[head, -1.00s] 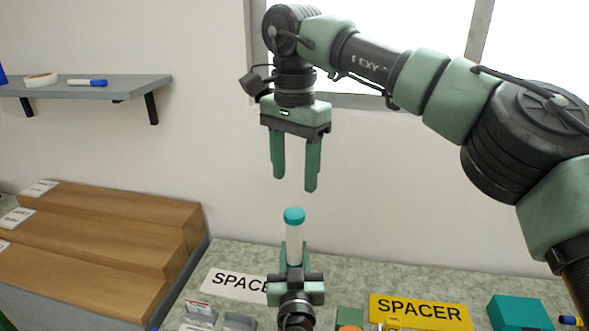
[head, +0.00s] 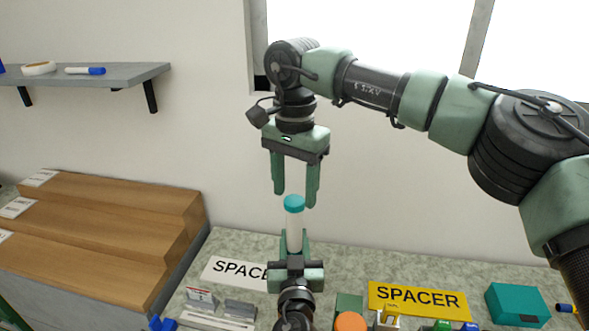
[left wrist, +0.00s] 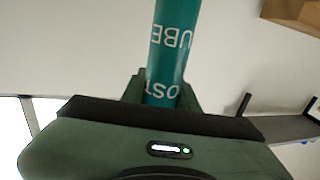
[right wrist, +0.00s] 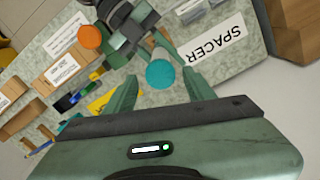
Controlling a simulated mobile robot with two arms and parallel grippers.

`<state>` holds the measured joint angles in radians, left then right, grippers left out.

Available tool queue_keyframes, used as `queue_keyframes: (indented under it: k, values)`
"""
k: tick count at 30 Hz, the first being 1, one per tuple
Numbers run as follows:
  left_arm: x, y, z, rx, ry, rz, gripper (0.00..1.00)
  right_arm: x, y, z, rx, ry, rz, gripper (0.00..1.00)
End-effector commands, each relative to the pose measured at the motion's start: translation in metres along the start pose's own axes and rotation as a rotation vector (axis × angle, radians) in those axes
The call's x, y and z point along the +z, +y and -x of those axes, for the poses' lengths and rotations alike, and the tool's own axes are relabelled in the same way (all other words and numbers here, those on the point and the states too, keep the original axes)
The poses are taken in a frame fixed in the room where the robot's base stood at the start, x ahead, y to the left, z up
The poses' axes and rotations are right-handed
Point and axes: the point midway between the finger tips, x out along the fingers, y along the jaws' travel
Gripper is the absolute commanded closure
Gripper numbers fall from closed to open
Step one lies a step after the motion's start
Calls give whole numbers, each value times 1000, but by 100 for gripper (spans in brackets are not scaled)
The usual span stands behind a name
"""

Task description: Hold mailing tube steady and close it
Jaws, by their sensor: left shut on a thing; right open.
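The mailing tube (head: 294,232) stands upright, pale on the side facing the head camera, with a teal cap (head: 294,203) at its top. My left gripper (head: 294,240) is shut on its lower part. The left wrist view shows the tube's teal lettered side (left wrist: 172,45) rising from between the fingers. My right gripper (head: 295,198) points down, open, its fingertips at about cap height. In the right wrist view the round cap top (right wrist: 160,74) lies between the spread fingers, with a gap on both sides. I cannot tell how far the cap is pressed on.
On the speckled worktop below lie a white SPACER card (head: 232,272), a yellow SPACER card (head: 418,300), a teal box (head: 517,305) and an orange round thing (head: 350,322). Wooden steps (head: 110,230) stand left, under a wall shelf (head: 120,78). Air around the tube is clear.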

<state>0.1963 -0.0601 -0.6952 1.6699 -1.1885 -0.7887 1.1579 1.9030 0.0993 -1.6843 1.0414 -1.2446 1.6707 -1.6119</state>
Motion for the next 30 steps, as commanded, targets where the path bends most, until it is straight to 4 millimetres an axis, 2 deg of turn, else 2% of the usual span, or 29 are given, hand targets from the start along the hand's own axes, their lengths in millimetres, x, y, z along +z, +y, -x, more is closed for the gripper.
queue_keyframes:
  k: [6, 14, 20, 26, 30]
  values:
    - [0, 0, 0, 0, 0, 1, 100, 0, 0, -14, -1, 0, 0, 46]
    - [0, 0, 0, 0, 0, 0, 100, 0, 0, -15, -1, 0, -1, 46]
    - [0, 0, 0, 0, 0, 1, 100, 0, 0, -15, -1, 0, -1, 99]
    - [0, 0, 0, 0, 0, 1, 100, 0, 0, -15, -1, 0, -32, 100]
    - [0, 0, 0, 0, -1, 1, 100, 0, 0, -15, 0, 0, -249, 100]
